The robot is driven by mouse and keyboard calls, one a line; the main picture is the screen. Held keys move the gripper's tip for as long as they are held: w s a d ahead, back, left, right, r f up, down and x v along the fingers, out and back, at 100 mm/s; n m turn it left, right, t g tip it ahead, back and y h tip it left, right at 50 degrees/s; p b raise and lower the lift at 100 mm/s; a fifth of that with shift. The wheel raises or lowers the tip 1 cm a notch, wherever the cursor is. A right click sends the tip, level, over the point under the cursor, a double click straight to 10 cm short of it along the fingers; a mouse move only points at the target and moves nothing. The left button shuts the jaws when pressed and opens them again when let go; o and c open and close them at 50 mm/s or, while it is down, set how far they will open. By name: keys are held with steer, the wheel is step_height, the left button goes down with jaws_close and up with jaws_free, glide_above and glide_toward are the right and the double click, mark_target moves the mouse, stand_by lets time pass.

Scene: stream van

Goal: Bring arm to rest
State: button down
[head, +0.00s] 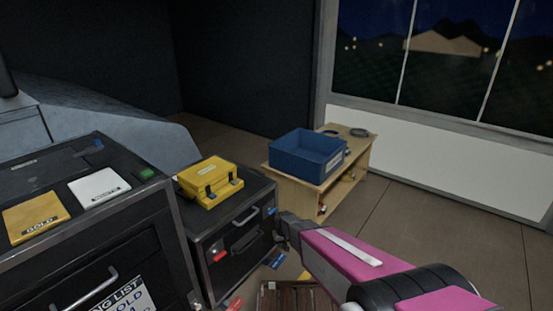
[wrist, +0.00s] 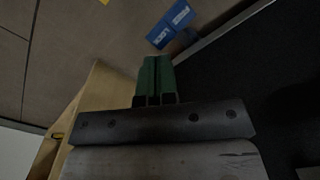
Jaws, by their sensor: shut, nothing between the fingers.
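My pink and black arm (head: 345,262) reaches in from the lower right in the head view. Its far end is beside the front right edge of the smaller black case (head: 229,269). In the wrist view my gripper (wrist: 155,60) shows as two green fingers pressed together, with nothing between them. In the head view the fingers are too hidden to make out. The gripper points over the brown floor, near a blue item (wrist: 171,24).
A yellow case (head: 209,178) sits on the smaller black case. A blue bin (head: 306,157) stands on a wooden shelf (head: 357,149). The larger black case (head: 80,262) at left carries a gold card (head: 36,215) and a white card (head: 98,187). Open floor (head: 440,220) lies right.

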steer(key=s+d+r+m, duration=0.1)
steer(key=s+d+r, duration=0.4)
steer(key=r, duration=0.4)
steer(key=s+d+r+m, duration=0.1)
steer(key=s+d+r, duration=0.4)
steer(key=r, duration=0.5)
steer(key=s+d+r+m, duration=0.1)
steer(key=s+d+r, duration=0.4)
steer(key=r, duration=0.5)
steer(key=shift+s+m, duration=0.3)
steer(key=shift+s, duration=0.75)
steer(key=shift+d, duration=0.1)
